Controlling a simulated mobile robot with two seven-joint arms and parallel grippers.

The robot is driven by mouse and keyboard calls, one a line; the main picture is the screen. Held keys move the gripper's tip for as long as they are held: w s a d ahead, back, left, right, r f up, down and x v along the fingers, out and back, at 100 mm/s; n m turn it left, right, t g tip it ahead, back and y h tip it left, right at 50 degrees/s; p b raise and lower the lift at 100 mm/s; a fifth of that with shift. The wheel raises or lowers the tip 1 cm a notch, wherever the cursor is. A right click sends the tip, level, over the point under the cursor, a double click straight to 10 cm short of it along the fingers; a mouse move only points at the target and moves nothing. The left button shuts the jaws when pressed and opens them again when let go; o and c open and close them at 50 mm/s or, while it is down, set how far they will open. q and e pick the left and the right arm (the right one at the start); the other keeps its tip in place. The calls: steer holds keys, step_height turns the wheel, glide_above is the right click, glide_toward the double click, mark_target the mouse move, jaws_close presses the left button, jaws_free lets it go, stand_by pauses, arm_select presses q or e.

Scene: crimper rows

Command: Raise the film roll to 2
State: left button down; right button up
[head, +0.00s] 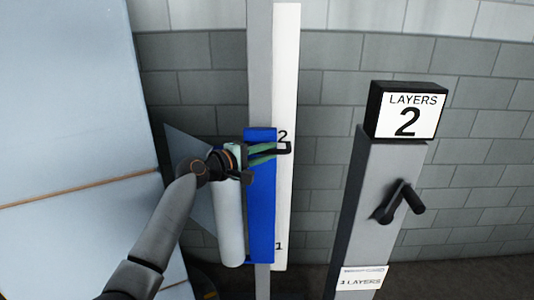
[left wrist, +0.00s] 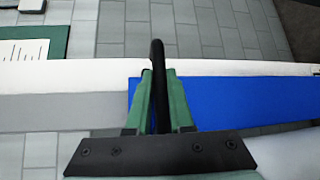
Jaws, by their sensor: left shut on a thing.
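The film roll (head: 229,222) is a pale upright cylinder beside a blue carriage (head: 262,215) on a grey mast (head: 259,60). A white scale strip (head: 286,80) beside the mast carries the marks 1 and 2. My left gripper (head: 272,151) is shut on a black handle (head: 286,148) at the carriage's upper part, just below the numeral 2. In the left wrist view the green fingers (left wrist: 161,105) close around the black handle (left wrist: 157,55), with the blue carriage (left wrist: 230,99) behind. My wrist hides the roll's top. My right gripper is not in view.
A grey post (head: 377,200) at right bears a sign (head: 408,113) reading LAYERS 2 and a black crank (head: 400,202). A lower label (head: 361,279) mentions layers. A large pale-blue wrapped block (head: 70,110) stands at left. A grey block wall (head: 330,90) is behind.

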arm_select(q)
steer(key=c, duration=0.8)
jaws_free()
steer(key=v, duration=1.2)
steer(key=shift+s, duration=0.2)
steer(key=shift+a+r, duration=0.1)
steer(key=shift+a, duration=0.05)
steer(key=s+a+f+m+y, duration=0.1)
steer(key=s+f+y, duration=0.15)
steer(key=f, duration=0.55)
steer(key=s+a+f+m+y+p, duration=0.1)
steer(key=s+f, duration=0.2)
steer(key=f, duration=0.5)
steer(key=s+a+f+m+y, duration=0.1)
steer(key=s+a+f+y, duration=0.15)
steer(key=f, duration=0.55)
steer(key=s+a+f+m+y, duration=0.1)
steer(key=s+f+m, duration=0.2)
steer(key=s+f, duration=0.2)
steer(key=s+a+f+m+g+y+p, duration=0.1)
steer(key=s+f+m, duration=0.2)
steer(key=s, duration=0.9)
steer(key=s+a+f+m+g+y, duration=0.1)
steer(key=s+f+m, duration=0.2)
steer(key=s+f, duration=0.3)
steer(key=s, duration=0.3)
steer(key=shift+f+m, duration=0.35)
steer(key=shift+m, duration=0.05)
